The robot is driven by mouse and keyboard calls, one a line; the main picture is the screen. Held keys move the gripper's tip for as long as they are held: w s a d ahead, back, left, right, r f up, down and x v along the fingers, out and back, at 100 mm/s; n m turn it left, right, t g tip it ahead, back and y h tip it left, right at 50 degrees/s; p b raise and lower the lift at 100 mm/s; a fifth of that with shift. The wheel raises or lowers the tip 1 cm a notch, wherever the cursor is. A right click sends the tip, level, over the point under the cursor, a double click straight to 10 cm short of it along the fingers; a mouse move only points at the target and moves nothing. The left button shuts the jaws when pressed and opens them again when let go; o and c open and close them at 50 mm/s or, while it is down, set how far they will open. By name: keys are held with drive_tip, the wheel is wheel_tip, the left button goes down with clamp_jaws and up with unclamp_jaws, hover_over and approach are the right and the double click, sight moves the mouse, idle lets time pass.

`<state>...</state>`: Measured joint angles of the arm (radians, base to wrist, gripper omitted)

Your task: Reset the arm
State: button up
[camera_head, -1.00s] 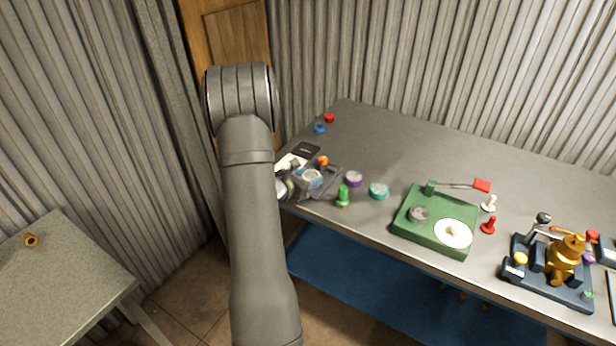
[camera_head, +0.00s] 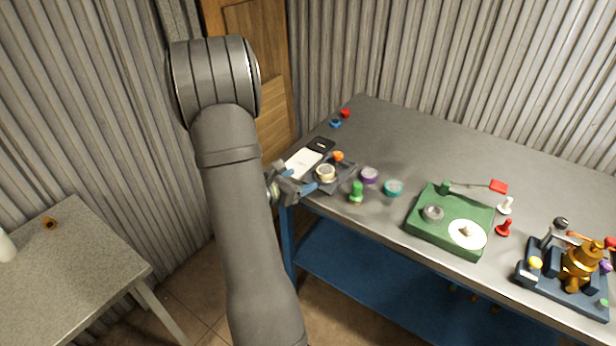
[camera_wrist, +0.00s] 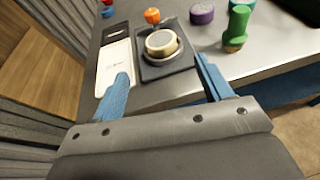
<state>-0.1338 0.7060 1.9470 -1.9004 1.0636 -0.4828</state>
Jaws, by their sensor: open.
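My arm (camera_head: 235,190) rises through the left middle of the head view and bends at a large grey joint. My gripper (camera_head: 302,180) is at the left end of the workbench (camera_head: 400,130). In the wrist view my gripper (camera_wrist: 162,72) has its two blue fingers spread wide apart with nothing held between them. Beyond the fingertips lies a dark square tray (camera_wrist: 166,69) with a round brass-rimmed piece (camera_wrist: 162,42) on it. The fingers appear short of that piece; exact clearance cannot be told.
Near the gripper are a white card (camera_head: 302,162), orange knob (camera_head: 338,156), green peg (camera_head: 356,192), purple puck (camera_head: 369,175) and teal puck (camera_head: 393,188). Farther right are a green device (camera_head: 450,220) and a dark fixture (camera_head: 560,270). A side table (camera_head: 75,265) stands left.

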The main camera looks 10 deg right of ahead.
sight(325, 170)
drive_tip(key=shift+s+a+r, duration=0.1)
drive_tip(key=shift+s+a, duration=0.1)
drive_tip(key=shift+a, duration=0.05)
drive_tip(key=shift+d, duration=0.1)
drive_tip(key=x, duration=1.1)
drive_tip(key=shift+w+d, duration=0.15)
drive_tip(key=shift+d, duration=0.05)
drive_tip(key=shift+w+d, duration=0.15)
drive_tip(key=shift+w, duration=0.05)
drive_tip(key=shift+s+r, duration=0.1)
drive_tip(key=shift+r, duration=1.55)
